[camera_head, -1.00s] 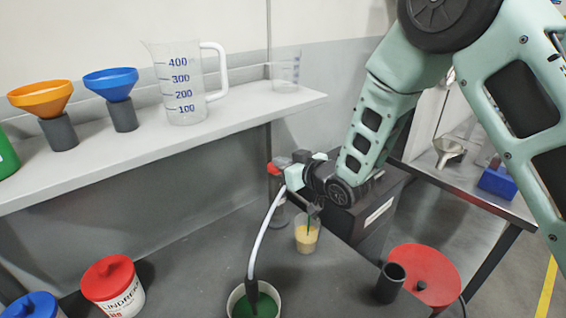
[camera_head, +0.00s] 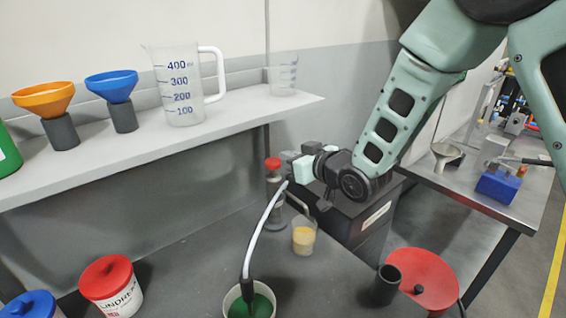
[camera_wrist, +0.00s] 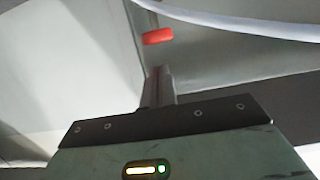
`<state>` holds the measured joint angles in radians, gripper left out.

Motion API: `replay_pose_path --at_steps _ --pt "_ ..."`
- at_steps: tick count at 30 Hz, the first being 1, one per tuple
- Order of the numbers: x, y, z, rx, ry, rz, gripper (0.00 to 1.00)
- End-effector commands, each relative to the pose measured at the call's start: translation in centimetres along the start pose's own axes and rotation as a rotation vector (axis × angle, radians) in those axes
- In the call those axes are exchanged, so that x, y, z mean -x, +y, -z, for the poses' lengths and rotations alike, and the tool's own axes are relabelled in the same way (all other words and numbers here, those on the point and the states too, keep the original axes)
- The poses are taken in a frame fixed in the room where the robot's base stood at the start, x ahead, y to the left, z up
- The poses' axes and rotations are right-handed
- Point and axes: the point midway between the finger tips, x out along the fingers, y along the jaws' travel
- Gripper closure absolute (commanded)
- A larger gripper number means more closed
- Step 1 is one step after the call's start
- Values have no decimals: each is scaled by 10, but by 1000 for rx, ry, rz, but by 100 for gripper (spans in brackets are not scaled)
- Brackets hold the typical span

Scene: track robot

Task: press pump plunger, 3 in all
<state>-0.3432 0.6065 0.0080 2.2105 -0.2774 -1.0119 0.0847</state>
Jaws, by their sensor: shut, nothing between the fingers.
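The pump has a red plunger knob (camera_head: 272,163) on top of a grey upright body (camera_head: 275,188) at the back of the dark bench. A white hose (camera_head: 262,228) arcs from near the pump down into a cup of green liquid (camera_head: 236,298). My gripper (camera_head: 287,157) is shut and empty, just right of the red knob at about its height. In the wrist view the shut fingers (camera_wrist: 159,73) point toward the red knob (camera_wrist: 158,36), with a small gap showing in the picture. Actual contact cannot be told. The pump's lower part is partly hidden.
A clear cup with yellow contents (camera_head: 304,238) stands close below my wrist. A black box (camera_head: 365,215) is behind it. A red funnel-like disc (camera_head: 425,275) and black cylinder (camera_head: 385,285) are at right. A shelf (camera_head: 225,122) with jugs and funnels overhangs at left.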

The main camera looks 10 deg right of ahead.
Motion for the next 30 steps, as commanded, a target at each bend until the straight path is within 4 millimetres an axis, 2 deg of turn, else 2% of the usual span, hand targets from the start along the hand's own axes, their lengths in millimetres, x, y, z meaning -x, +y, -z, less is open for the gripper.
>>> replay_pose_path --at_steps 6,12,30 --pt "39 0 -2 0 3 -2 100" --pt "57 0 0 0 3 1 100" --pt "60 0 1 0 3 0 100"
